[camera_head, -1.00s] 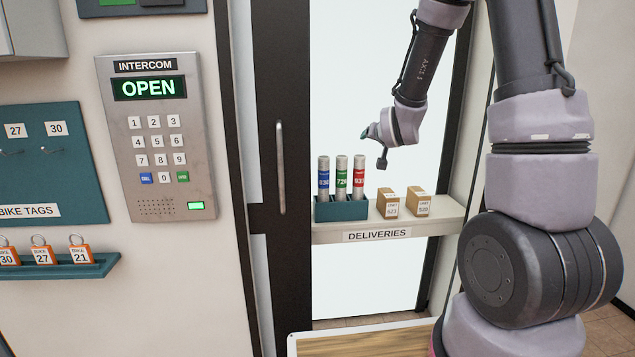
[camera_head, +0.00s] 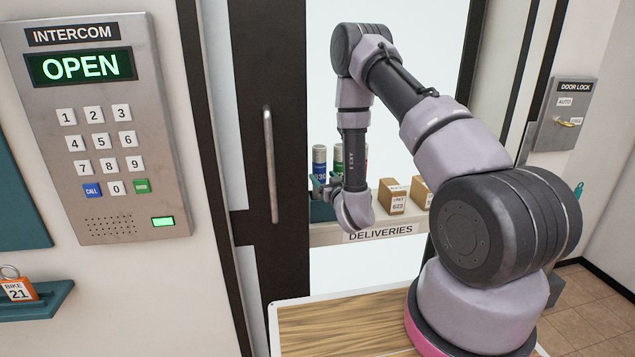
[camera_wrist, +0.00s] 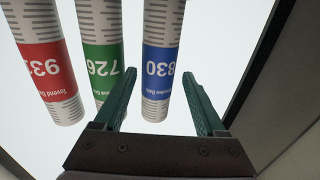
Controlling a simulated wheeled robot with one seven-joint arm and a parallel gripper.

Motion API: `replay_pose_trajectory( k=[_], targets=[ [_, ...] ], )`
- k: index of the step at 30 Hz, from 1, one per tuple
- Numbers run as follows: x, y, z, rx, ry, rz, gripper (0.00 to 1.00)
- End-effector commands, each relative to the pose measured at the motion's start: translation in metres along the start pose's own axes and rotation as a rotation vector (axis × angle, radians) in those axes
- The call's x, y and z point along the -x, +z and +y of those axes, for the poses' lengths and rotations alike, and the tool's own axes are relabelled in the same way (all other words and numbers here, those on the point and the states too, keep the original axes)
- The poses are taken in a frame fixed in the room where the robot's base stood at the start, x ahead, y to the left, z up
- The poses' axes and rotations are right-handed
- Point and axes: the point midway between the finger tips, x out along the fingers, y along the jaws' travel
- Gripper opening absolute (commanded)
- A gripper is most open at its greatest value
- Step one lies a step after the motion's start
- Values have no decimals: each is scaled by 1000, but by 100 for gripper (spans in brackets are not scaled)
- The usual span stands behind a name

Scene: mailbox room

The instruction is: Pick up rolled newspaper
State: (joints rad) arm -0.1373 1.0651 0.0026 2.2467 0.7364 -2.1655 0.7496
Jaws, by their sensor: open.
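Three rolled newspapers stand upright in a teal holder (camera_head: 320,212) on the deliveries shelf. The blue-banded roll (camera_head: 319,158) is at the left in the head view, the green-banded roll (camera_head: 338,158) beside it, and the red-banded one is mostly hidden by my arm. In the wrist view the blue roll, marked 830 (camera_wrist: 160,60), appears between the fingers of my open gripper (camera_wrist: 158,78). The green roll, marked 726 (camera_wrist: 103,50), is by the left finger, and the red roll, marked 937 (camera_wrist: 48,62), is farther left. Contact cannot be told.
Two small boxes (camera_head: 392,197) stand on the shelf (camera_head: 410,229) to the right of the holder. A dark door frame with a vertical handle (camera_head: 270,165) is at the left. An intercom (camera_head: 98,130) reads OPEN. A wooden surface (camera_head: 340,325) lies below.

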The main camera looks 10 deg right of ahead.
Motion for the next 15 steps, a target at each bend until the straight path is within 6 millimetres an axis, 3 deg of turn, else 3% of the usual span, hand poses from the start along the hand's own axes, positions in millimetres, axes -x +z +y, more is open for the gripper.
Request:
replay_pose_trajectory(
  k=[3, 10, 15],
  targets=[
    [-19, -1, 0, 1, -1, 3, 73],
    [-37, 0, 0, 0, -1, 1, 73],
    [-63, 2, 0, 1, -3, 2, 73]
  ],
)
